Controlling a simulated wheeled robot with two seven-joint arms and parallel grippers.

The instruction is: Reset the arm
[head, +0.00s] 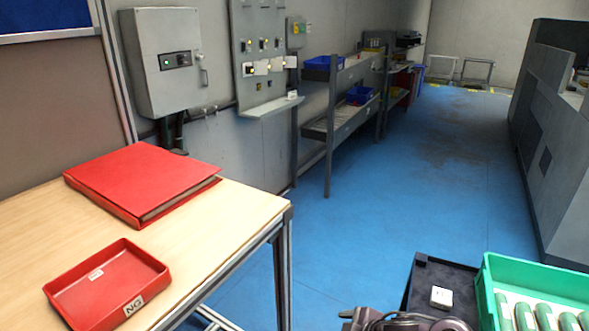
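Part of a dark grey arm, which looks like my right gripper (402,322), shows at the bottom edge, right of centre. It is mostly cut off by the frame, so its fingers and anything between them cannot be made out. It is in front of a black stand (425,272) and left of a green crate (538,268). My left gripper is not in view.
A wooden table (226,222) at left holds a red binder (140,180) and a red NG tray (110,285). A small white box (441,297) lies on the black stand. The crate holds several green-and-white cylinders. The blue floor (400,190) between table and grey machine (560,130) is clear.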

